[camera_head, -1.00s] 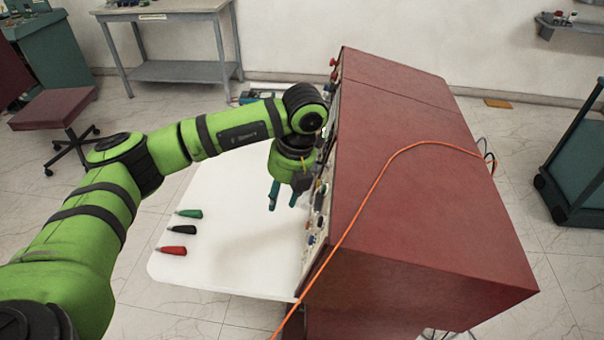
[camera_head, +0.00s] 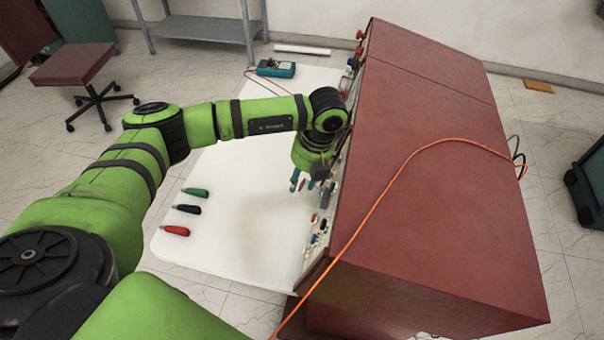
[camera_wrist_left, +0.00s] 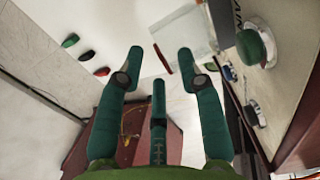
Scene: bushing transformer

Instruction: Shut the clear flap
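The clear flap (camera_wrist_left: 186,32) shows in the left wrist view as a see-through square panel, standing out beside the instrument panel face (camera_wrist_left: 285,80). A thin red strip (camera_wrist_left: 161,58) lies at its lower left edge. My left gripper (camera_wrist_left: 161,66) has its fingers spread and empty; the flap is beyond the fingertips, toward the upper right. In the head view, my left gripper (camera_head: 298,185) hangs over the white tabletop, close to the panel face of the red cabinet (camera_head: 430,200). I cannot make out the flap there. My right gripper is not in view.
Green, black and red plugs (camera_head: 188,209) lie on the white tabletop (camera_head: 225,250). A teal meter (camera_head: 275,68) sits at its far end. An orange cable (camera_head: 375,205) runs over the cabinet. Knobs and sockets stick out from the panel face. The tabletop's near middle is clear.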

